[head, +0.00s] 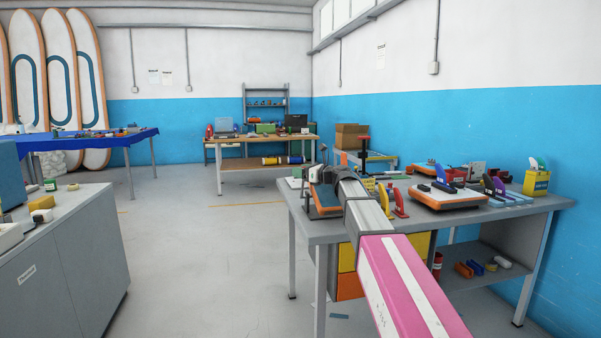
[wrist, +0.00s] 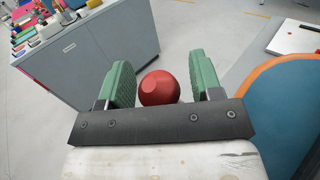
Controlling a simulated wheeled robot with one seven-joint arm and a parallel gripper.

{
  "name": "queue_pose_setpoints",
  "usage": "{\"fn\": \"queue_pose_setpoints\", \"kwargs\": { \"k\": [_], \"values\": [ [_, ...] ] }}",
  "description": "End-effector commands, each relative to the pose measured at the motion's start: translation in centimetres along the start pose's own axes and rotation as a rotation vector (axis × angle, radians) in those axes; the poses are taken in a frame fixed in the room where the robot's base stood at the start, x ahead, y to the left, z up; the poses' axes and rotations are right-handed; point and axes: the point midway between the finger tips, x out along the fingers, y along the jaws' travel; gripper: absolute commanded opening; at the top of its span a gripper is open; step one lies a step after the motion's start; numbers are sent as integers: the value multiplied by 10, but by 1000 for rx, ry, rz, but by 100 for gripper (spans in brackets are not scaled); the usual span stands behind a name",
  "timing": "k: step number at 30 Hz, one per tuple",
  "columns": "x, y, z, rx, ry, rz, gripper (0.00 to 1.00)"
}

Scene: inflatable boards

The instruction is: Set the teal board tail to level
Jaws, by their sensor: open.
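The teal board tail (wrist: 275,110), a blue-teal surface with an orange rim, is at the right of the wrist view. In the head view the board tail (head: 326,197) lies on the near-left part of the right bench, partly hidden by my arm. My gripper (wrist: 159,68) is open, with green finger pads. A round red knob (wrist: 158,89) shows between the two pads, with gaps at both sides. What the knob is attached to is hidden. In the head view my arm reaches over the bench and hides the fingertips.
The right bench (head: 540,204) also holds an orange-edged board (head: 448,196), small red and yellow stands, and a yellow bin (head: 536,182). A grey cabinet (head: 75,255) stands at left. The floor between cabinet and bench is clear.

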Motion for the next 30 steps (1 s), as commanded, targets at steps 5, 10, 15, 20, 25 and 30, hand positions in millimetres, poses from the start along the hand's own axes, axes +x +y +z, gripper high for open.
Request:
{"fn": "queue_pose_setpoints", "kwargs": {
  "k": [5, 10, 15, 20, 25, 30],
  "values": [
    [5, 0, 0, 0, 0, 0, 59],
    [5, 0, 0, 0, 0, 0, 59],
    [4, 0, 0, 0, 0, 0, 10],
    [5, 0, 0, 3, 4, 1, 0],
    [14, -8, 4, 50, 54, 4, 0],
    [26, -20, 6, 135, 140, 5, 0]
  ]
}}
